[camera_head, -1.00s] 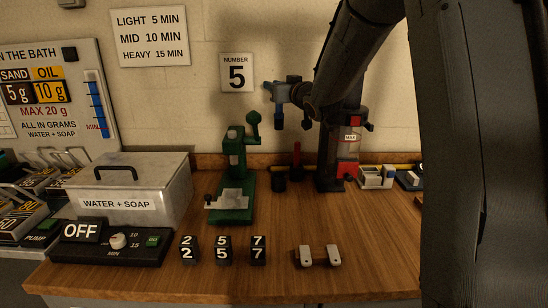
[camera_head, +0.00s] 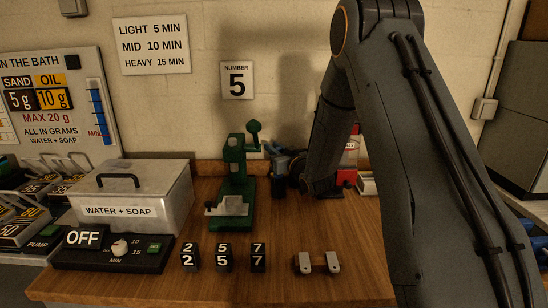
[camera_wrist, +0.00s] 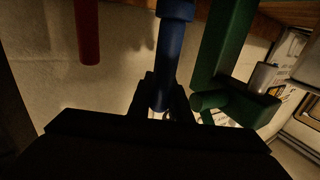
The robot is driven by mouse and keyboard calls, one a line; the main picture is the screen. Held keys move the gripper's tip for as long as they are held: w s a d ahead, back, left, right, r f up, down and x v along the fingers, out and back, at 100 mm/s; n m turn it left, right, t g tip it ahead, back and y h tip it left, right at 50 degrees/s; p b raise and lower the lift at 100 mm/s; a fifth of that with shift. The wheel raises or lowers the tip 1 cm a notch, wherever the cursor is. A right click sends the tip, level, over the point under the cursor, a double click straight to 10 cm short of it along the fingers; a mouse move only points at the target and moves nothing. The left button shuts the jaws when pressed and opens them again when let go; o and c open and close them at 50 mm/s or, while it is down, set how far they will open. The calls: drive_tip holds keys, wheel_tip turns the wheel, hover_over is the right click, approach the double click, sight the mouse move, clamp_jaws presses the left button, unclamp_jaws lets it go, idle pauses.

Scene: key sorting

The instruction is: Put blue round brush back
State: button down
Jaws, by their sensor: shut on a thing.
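The blue round brush (camera_wrist: 172,45) is a blue rod, held between the two dark fingers of my gripper (camera_wrist: 163,95) in the wrist view. My gripper (camera_head: 284,163) is low over the back of the bench in the head view, right beside the green machine. It is shut on the brush. A dark cup (camera_head: 278,187) stands just below my gripper. I cannot tell whether the brush's lower end touches it. A red rod (camera_wrist: 88,35) shows apart from the brush in the wrist view. My arm hides part of the bench's back right.
The green machine (camera_head: 237,185) stands close left of my gripper and also shows in the wrist view (camera_wrist: 225,45). The metal WATER + SOAP box (camera_head: 135,190) is at left. Number blocks (camera_head: 224,257) and a small two-post stand (camera_head: 318,263) are in front. The middle bench is clear.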

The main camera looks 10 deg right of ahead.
drive_tip(key=shift+f, duration=1.75)
drive_tip(key=c, duration=1.6)
unclamp_jaws()
drive_tip(key=b+v, duration=0.1)
drive_tip(key=v, duration=1.1)
